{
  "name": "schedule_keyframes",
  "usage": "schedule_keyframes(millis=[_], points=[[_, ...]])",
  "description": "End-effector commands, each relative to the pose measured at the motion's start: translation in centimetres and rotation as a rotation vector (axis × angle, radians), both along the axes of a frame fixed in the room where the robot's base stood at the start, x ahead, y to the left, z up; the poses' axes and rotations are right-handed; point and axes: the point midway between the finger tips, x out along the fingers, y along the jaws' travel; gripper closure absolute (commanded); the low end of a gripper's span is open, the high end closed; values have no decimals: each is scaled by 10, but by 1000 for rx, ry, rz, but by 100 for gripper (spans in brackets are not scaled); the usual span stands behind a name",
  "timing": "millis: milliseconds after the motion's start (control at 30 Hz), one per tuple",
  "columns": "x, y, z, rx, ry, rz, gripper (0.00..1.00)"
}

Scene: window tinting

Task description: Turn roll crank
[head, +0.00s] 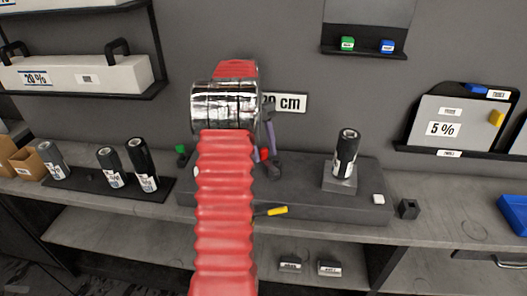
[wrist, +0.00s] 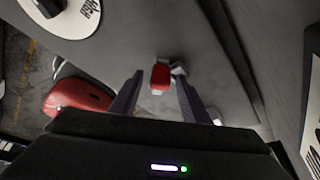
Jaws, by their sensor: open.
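A red crank knob (wrist: 160,77) with a grey part beside it shows in the wrist view. My gripper (wrist: 158,85) is open, with one purple-grey finger on each side of the knob in that picture. I cannot tell whether the fingers touch it. In the head view the red knob (head: 264,154) shows in a small patch beside my arm, near my gripper's purple finger (head: 270,128). The rest of the crank and most of my gripper are hidden behind my red arm there. A black roll (head: 347,150) stands upright on a grey block (head: 340,178) to the right.
The dark bench unit (head: 310,205) spans the middle of the counter. A yellow-handled tool (head: 277,211) lies at its front. Several dark rolls (head: 143,160) stand at the left. A cm sign (head: 290,102) is partly covered by my arm.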

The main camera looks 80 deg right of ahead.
Motion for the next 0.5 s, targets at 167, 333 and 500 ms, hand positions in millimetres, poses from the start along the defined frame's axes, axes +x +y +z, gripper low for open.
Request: schedule_keyframes(millis=[167,333,500], points=[[0,-1,19,-4,0,0,58],[0,-1,47,-4,0,0,58],[0,0,74,-3,0,-1,58]])
